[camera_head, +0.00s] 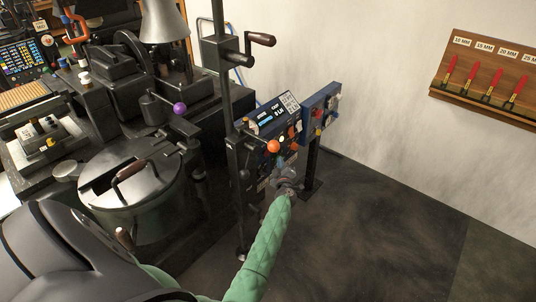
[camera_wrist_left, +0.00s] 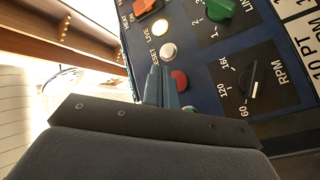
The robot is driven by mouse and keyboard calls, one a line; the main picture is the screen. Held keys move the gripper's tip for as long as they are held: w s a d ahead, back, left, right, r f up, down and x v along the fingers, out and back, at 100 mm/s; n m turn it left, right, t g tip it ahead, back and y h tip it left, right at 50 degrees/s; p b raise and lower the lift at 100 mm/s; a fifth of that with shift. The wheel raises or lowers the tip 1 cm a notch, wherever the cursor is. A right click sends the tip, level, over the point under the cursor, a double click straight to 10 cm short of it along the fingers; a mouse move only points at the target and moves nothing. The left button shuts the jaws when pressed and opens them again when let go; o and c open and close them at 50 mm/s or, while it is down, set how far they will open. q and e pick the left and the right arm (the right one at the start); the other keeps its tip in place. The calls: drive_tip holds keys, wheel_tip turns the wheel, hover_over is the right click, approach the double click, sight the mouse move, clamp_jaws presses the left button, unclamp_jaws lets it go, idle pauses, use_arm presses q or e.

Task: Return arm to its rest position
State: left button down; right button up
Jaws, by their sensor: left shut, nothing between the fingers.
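My left arm (camera_head: 262,250), in a green sleeve, reaches up from the bottom of the head view. My left gripper (camera_head: 284,164) is at its end, in front of the control panel (camera_head: 264,124) of the machine. In the left wrist view the two grey-blue fingers (camera_wrist_left: 160,76) are together with nothing between them. They lie in front of the blue panel, beside a red button (camera_wrist_left: 179,80) and below a white button (camera_wrist_left: 168,51). I cannot tell whether the fingertips touch the panel. My right gripper is in neither view.
An orange ball knob (camera_head: 273,146) and a dark upright post (camera_head: 226,110) are close to the gripper's left. A round lidded pot (camera_head: 135,195) and machinery fill the left. A wooden rack (camera_head: 490,80) of red-handled tools hangs on the right wall. The floor (camera_head: 390,230) at right is clear.

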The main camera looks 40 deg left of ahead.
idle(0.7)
